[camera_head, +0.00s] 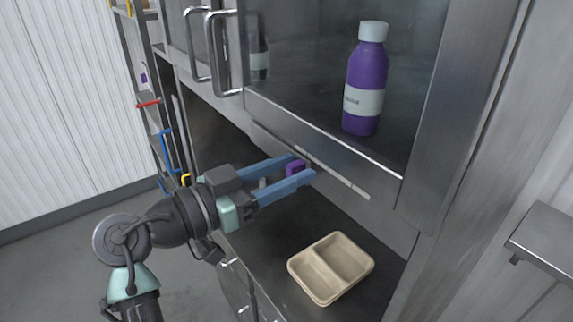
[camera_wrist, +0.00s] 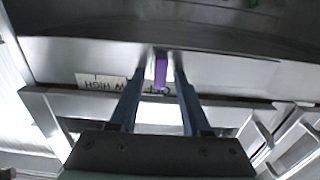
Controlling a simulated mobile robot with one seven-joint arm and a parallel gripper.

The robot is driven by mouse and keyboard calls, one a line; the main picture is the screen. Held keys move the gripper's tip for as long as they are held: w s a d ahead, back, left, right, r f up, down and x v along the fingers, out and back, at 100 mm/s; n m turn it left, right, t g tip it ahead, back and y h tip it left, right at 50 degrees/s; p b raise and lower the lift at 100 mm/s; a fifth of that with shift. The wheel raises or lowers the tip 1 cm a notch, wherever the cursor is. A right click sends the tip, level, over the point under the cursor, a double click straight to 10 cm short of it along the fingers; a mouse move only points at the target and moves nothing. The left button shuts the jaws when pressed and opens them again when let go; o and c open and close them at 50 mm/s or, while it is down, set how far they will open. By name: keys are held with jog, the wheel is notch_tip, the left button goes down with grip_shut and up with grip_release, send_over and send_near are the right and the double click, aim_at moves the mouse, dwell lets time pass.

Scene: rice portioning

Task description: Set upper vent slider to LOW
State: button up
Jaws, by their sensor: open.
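The purple vent slider knob (camera_head: 294,169) sits on the metal strip under the upper cabinet. My gripper (camera_head: 308,168) is open, with its two blue fingers on either side of the knob. In the wrist view the purple slider (camera_wrist: 160,72) stands between the fingertips of my gripper (camera_wrist: 161,78). Small gaps seem to show beside it, but I cannot tell whether a finger touches it. A white label (camera_wrist: 108,82) next to the slider reads upside down, with "HIGH" and part of "LOW" legible; the finger hides some of it.
A purple bottle (camera_head: 366,85) with a white cap stands in the cabinet above. A beige divided tray (camera_head: 331,267) lies on the dark counter below, right of my gripper. Metal handles (camera_head: 212,50) stick out at upper left. A rack (camera_head: 150,100) stands at the left.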

grip_shut()
dwell(1.4)
